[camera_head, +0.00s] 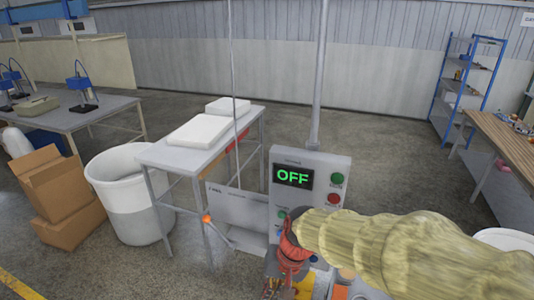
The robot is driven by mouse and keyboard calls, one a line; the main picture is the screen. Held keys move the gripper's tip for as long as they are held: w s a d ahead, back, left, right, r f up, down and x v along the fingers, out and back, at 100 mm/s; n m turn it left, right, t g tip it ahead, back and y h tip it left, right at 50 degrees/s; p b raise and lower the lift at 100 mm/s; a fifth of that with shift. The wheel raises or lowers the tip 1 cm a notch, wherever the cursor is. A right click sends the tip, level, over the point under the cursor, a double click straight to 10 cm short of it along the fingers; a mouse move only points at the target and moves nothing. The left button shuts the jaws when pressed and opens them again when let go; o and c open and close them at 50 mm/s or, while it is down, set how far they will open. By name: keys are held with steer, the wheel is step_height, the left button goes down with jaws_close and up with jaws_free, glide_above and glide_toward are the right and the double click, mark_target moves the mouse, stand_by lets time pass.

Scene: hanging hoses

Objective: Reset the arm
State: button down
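My arm, in a ribbed pale-yellow sleeve, reaches in from the lower right of the head view. At its left end is a red-orange part (291,250) that looks like my gripper, in front of the lower part of a grey control box. I cannot make out its fingers or whether it holds anything. The control box (310,160) has a display (293,176) reading "OFF" in green. A green button (337,179) and a red button (335,198) are beside the display. The box's lower right is hidden behind my arm.
A metal table (163,154) with white slabs (200,131) stands left of the box. A white bin (130,205) and cardboard boxes (62,195) are farther left. A workbench (510,140) and blue shelf rack (468,80) are at right. The floor behind the box is clear.

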steer(key=s+d+f+t+h+b, duration=0.1)
steer(key=s+d+f+t+b, duration=0.1)
steer(key=s+d+b, duration=0.4)
steer(key=s+d+f+t+h+b, duration=0.1)
steer(key=s+d+f+t+b, duration=0.1)
steer(key=s+d+f+b, duration=0.2)
steer(key=s+d+b, duration=0.3)
steer(key=d+b, duration=0.4)
steer(key=d, duration=0.1)
steer(key=shift+s+f+n+t+h, duration=0.25)
steer(key=shift+s+n+t+h, duration=0.05)
steer(key=shift+t+h, duration=0.1)
